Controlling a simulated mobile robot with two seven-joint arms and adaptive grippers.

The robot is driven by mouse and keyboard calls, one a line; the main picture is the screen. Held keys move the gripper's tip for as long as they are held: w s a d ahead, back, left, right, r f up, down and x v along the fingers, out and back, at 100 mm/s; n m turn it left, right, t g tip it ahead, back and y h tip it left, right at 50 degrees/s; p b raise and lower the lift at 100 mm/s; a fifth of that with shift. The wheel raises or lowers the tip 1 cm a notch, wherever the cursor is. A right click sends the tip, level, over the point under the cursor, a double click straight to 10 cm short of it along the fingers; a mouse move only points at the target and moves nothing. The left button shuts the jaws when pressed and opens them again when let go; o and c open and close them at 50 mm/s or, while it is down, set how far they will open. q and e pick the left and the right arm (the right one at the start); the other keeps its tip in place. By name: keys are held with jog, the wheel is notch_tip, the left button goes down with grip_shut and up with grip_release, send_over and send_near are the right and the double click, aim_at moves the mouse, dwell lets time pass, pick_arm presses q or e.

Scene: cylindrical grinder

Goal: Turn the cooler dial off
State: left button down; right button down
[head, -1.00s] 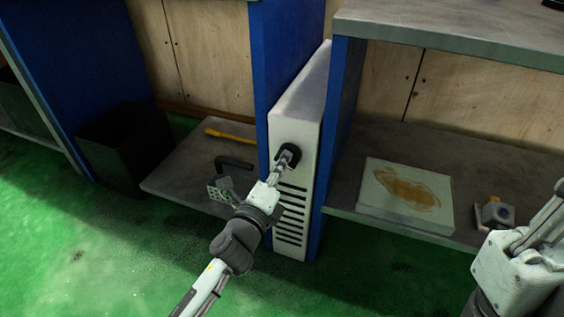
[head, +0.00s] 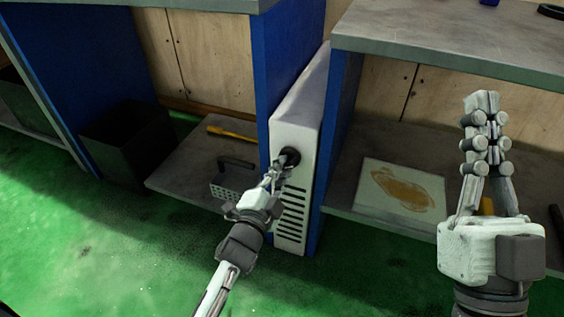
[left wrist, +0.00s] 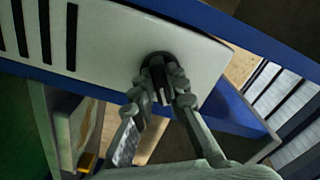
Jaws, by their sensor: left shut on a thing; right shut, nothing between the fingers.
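The cooler (head: 292,137) is a tall, narrow white box with dark vent slots, standing between blue panels. Its black dial (head: 293,155) is on the upper front face. My left gripper (head: 281,166) is at the dial, its fingers shut on it. In the left wrist view, the left gripper's fingertips (left wrist: 168,90) lie on both sides of the dial's dark grip (left wrist: 159,82); the fingers partly hide it. My right gripper (head: 484,125) is raised on the right, fingers together and empty, in front of the right-hand bench.
A low shelf at left holds a yellow-handled tool (head: 231,132) and a grey handled object (head: 236,175). The right shelf holds a pale, brown-stained board (head: 400,190). A black bin (head: 125,140) stands at left. Green floor in front is open.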

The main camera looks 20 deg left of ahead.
jog(key=w+d+f+g+h+p, duration=0.1)
jog(key=w+f+g+h+p, duration=0.1)
jog(key=f+g, duration=0.4)
jog(key=w+d+f+g+h+p, duration=0.1)
jog(key=w+f+g+h+p, duration=0.15)
jog(key=f, duration=0.65)
pick_arm(q)
jog(key=n+p, duration=0.3)
jog(key=n, duration=0.8)
jog(key=shift+d+f, duration=0.1)
jog(key=shift+d, duration=0.05)
jog(key=shift+n, duration=0.4)
pick_arm(e)
jog(key=s+d+f+m+g+h, duration=0.1)
jog(key=s+d+f+g+h, duration=0.3)
jog(key=s+d+f+g, duration=0.5)
jog(key=shift+d+f, duration=1.25)
jog(key=shift+f, duration=0.5)
pick_arm(q)
jog(key=c, duration=1.5)
grip_release()
jog(key=shift+c, duration=0.2)
pick_arm(e)
jog(key=shift+w, duration=0.1)
